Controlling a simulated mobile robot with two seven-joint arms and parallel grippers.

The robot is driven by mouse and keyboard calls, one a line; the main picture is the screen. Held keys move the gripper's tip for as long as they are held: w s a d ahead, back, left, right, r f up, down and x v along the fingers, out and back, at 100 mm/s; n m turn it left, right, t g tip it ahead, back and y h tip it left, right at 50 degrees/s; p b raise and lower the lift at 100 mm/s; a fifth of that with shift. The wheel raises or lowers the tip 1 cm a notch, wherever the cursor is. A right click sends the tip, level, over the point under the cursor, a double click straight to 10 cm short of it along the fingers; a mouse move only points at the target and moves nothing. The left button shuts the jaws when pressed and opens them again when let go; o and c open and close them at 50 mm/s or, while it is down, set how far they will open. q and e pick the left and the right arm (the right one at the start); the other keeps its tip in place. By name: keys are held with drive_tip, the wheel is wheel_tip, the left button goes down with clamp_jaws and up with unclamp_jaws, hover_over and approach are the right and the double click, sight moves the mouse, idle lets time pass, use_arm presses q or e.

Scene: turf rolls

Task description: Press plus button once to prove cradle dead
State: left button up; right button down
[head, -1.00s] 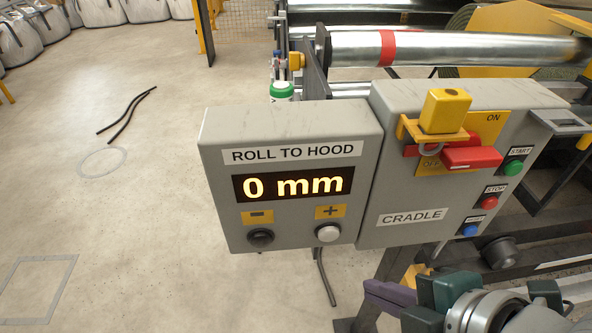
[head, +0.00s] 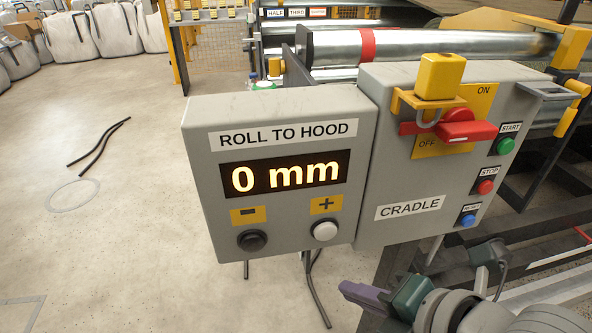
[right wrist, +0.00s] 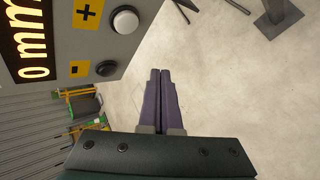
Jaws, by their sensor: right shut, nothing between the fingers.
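The white plus button (head: 325,231) sits under a yellow plus label on the grey "ROLL TO HOOD" box (head: 200,160). It also shows at the top of the right wrist view (right wrist: 125,20). The black minus button (head: 252,240) is to its left. The display (head: 286,174) reads 0 mm. The cradle box (head: 375,160) adjoins on the right; its red switch handle (head: 455,131) lies across, with a yellow padlock (head: 440,76) above. My right gripper (head: 345,288) is shut and empty, below and slightly right of the plus button, apart from it. My left gripper is out of view.
Green start (head: 505,146), red stop (head: 485,187) and blue (head: 467,220) buttons line the cradle box's right side. Metal rollers (head: 430,45) lie behind. Black strips (head: 98,142) lie on the open concrete floor at left. Cables hang below the box.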

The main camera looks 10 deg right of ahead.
sight(325, 231)
drive_tip(key=w+b, duration=0.3)
drive_tip(key=w, duration=0.4)
drive_tip(key=shift+a, duration=0.15)
idle(0.8)
idle(0.9)
drive_tip(key=shift+b, duration=0.3)
drive_tip(key=shift+w, duration=0.4)
